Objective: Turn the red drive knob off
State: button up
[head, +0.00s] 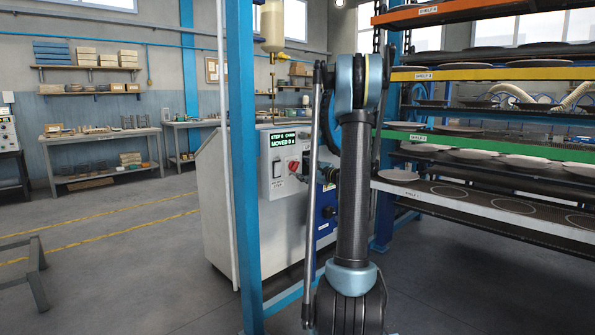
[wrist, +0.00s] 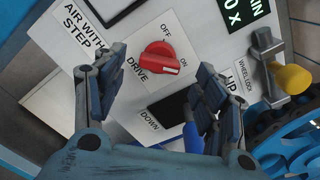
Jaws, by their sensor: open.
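The red drive knob (wrist: 160,62) sits on the white control panel (wrist: 205,25), between the printed words OFF above it and ON to its right. Its white mark is at the right end, by ON. My gripper (wrist: 161,68) is open, one finger to the left of the knob and the other to its right, with no visible contact. The gap from fingertips to panel is hard to judge. In the head view, a small red knob (head: 293,166) shows on the panel face of the white cabinet (head: 235,200); my arm hides part of that cabinet.
Right of the knob are a wheel lock with a yellow grip (wrist: 292,78) and a green-lettered display (wrist: 240,12). A dark up/down switch (wrist: 168,108) lies below. A blue post (head: 240,150) stands before the cabinet; plate shelves (head: 480,207) are at right.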

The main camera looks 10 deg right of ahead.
aim_at(297, 166)
jog(key=shift+x, duration=2.1)
jog(key=c, duration=1.1)
